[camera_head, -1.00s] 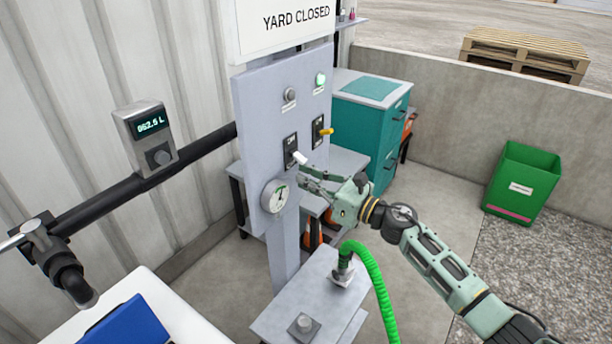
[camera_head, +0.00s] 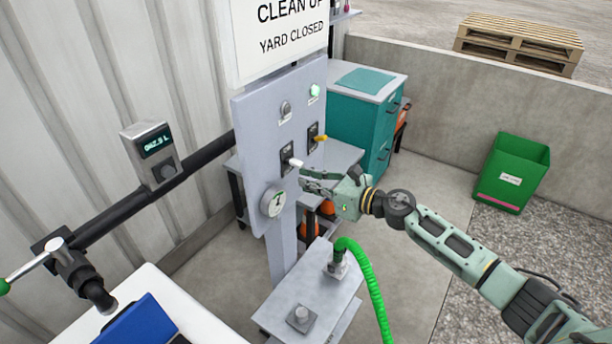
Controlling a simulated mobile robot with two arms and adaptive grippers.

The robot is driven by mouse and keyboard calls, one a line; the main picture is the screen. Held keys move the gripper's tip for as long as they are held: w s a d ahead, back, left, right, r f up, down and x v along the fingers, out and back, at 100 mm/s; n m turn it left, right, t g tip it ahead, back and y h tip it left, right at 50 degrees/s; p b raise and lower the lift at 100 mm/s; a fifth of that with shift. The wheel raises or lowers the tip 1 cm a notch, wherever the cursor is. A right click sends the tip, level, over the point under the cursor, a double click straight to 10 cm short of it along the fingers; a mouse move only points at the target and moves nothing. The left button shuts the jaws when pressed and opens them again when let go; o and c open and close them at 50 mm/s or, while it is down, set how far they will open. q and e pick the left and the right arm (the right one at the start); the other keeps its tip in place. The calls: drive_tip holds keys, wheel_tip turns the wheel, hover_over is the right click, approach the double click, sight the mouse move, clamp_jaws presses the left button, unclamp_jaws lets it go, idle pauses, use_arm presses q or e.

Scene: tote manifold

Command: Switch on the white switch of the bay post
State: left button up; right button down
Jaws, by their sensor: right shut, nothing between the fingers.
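The bay post (camera_head: 255,135) is a grey panel on a stand under a sign. Its white switch (camera_head: 295,162) is a small lever on a dark plate, sticking out to the right. A yellow switch (camera_head: 320,138) sits to its right. Above them are an unlit grey lamp (camera_head: 285,110) and a lit green lamp (camera_head: 314,91). My right gripper (camera_head: 304,180) is shut and empty, its fingertips just below the white lever; whether they touch it I cannot tell. My left gripper is not in view.
A gauge (camera_head: 273,201) sits low on the panel, near my right fingers. A green hose (camera_head: 368,270) rises from the low grey bench (camera_head: 285,290) below. A teal cabinet (camera_head: 355,125) stands behind. A black pipe (camera_head: 110,210) runs at left.

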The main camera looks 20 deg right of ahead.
drive_tip(key=shift+s+d+r, duration=0.2)
drive_tip(key=shift+s+r, duration=0.05)
drive_tip(key=shift+r, duration=0.6)
drive_tip(key=shift+s+d+r, duration=0.15)
drive_tip(key=shift+s+r, duration=0.05)
drive_tip(key=shift+r, duration=0.65)
drive_tip(key=shift+r, duration=0.1)
